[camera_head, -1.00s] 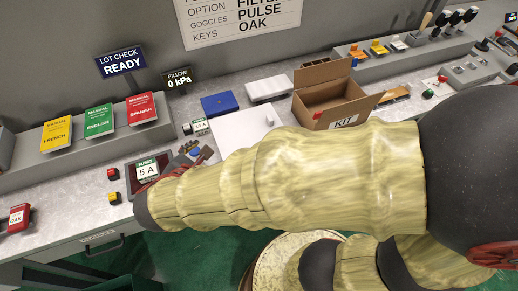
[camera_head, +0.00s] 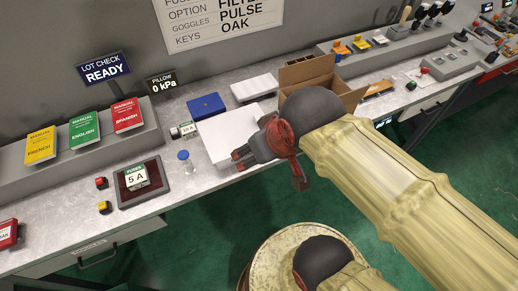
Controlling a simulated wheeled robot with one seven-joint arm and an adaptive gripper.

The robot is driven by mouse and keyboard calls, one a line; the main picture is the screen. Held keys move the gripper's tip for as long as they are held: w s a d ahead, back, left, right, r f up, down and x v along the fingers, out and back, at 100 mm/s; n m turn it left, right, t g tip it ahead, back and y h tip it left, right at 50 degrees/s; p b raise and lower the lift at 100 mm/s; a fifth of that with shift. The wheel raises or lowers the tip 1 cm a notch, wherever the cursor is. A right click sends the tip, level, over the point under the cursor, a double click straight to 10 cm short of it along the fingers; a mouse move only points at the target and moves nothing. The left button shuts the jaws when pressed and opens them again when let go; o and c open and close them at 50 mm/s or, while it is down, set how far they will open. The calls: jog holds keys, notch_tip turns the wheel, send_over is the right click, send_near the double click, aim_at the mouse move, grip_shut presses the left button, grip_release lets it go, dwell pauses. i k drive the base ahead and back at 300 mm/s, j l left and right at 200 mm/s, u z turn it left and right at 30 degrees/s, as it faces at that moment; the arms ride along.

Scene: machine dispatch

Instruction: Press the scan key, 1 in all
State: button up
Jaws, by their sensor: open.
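No key in view is legibly marked as the scan key. A small red button (camera_head: 101,183) and a yellow button (camera_head: 104,207) sit on the bench left of a dark pad (camera_head: 156,190). On the pad lies a box labelled FUSES 5 A (camera_head: 136,176). A LOT CHECK display (camera_head: 104,68) reads READY. My gripper (camera_head: 240,158) is open over the front edge of a white panel (camera_head: 217,128), right of the pad and apart from both buttons. I see nothing held in it, though its fingers are small and partly dark.
A small blue-capped bottle (camera_head: 184,161) stands between pad and white panel. Behind are a second fuse box (camera_head: 188,130), a blue box (camera_head: 207,106) and an open carton (camera_head: 305,72). Manuals (camera_head: 85,130) stand on a ledge at left. The bench around the buttons is clear.

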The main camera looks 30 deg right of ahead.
aim_at(103, 206)
jog(key=j+u, duration=0.15)
jog(key=u, duration=1.2)
